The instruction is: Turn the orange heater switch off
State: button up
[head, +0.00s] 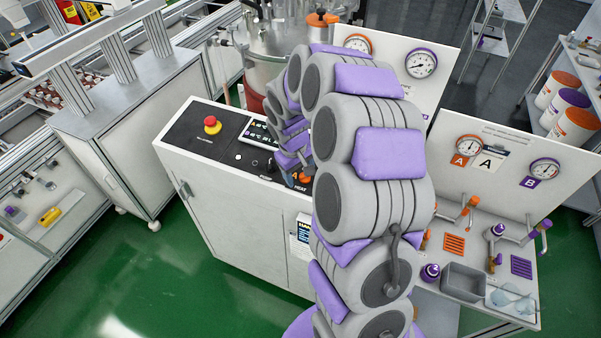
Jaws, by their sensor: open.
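The orange heater switch (305,178) is on the dark top panel of the white control cabinet (215,195), beside the lettering "HEAT". My arm stands in front and hides part of the panel's right side. My gripper (294,168) points down at the panel just left of the switch, very close to it. It is open, and I see nothing held in it. I cannot tell whether a finger touches the switch, nor which way the switch is set.
A red emergency button (212,125) and a small display (259,131) are on the same panel. A metal tank (271,50) stands behind. At right, a bench has gauges, valves and a grey bin (463,281). Green floor (160,270) is clear at front left.

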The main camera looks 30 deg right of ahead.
jog(key=shift+f, duration=0.3)
jog(key=shift+d+f, duration=0.1)
jog(key=shift+d, duration=0.15)
jog(key=shift+d+f, duration=0.1)
jog(key=shift+d, duration=1)
jog(key=shift+c, duration=1)
jog(key=shift+a, duration=0.85)
jog(key=c, duration=0.5)
jog(key=shift+d, duration=0.25)
jog(key=c, duration=0.3)
